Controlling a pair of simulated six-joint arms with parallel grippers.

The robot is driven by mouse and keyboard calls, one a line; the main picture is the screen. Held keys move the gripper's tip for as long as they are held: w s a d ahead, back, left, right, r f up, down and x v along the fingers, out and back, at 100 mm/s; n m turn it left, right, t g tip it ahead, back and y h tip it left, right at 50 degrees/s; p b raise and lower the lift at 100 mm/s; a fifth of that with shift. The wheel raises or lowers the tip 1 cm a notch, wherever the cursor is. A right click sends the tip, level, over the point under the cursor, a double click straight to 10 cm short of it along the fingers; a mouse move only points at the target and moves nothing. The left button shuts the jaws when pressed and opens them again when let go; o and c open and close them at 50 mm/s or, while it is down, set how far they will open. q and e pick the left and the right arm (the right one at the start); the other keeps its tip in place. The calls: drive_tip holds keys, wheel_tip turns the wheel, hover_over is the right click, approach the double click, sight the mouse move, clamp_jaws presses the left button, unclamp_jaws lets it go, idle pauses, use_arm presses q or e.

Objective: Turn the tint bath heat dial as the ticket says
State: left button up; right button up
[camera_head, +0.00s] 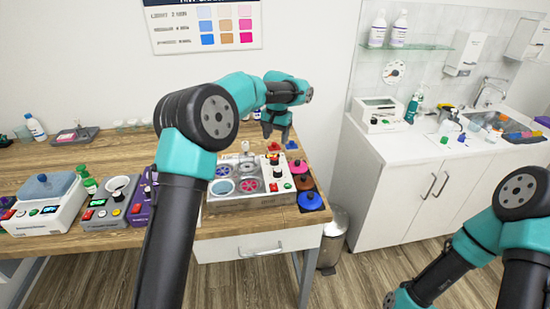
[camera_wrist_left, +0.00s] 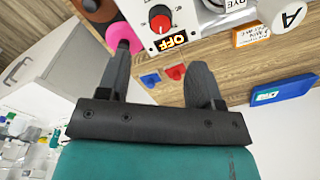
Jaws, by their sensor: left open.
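The tint bath (camera_head: 252,202) is a steel unit with several round wells on the wooden bench. Its white control panel (camera_head: 284,186) is at its right side. In the left wrist view a red heat dial (camera_wrist_left: 161,20) sits on the white panel, above a black plate reading "OFF". My left gripper (camera_head: 277,135) is above the back right of the bath. In the left wrist view its open, empty fingers (camera_wrist_left: 161,58) are apart from the dial. The dial's scale is too small to read. I cannot identify the ticket. My right gripper is out of view.
Pink, brown and blue round pieces (camera_head: 311,201) line the bench's right edge. Small blue and red pieces (camera_wrist_left: 176,72) lie near my left fingers. A blue block with a white label (camera_wrist_left: 283,90) and an orange-edged card (camera_wrist_left: 250,35) are nearby. Other machines (camera_head: 45,200) stand left.

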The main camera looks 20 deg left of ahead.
sight(275, 158)
use_arm(q)
wheel_tip(275, 158, down, 10)
drive_tip(key=shift+a+r, duration=0.15)
drive_tip(key=shift+r, duration=0.1)
drive_tip(key=shift+c, duration=0.4)
drive_tip(key=c, duration=0.9)
drive_tip(key=shift+o, duration=0.2)
drive_tip(key=shift+m, duration=0.8)
drive_tip(key=o, duration=0.9)
drive_tip(key=shift+o, duration=0.2)
drive_tip(key=shift+r, duration=0.15)
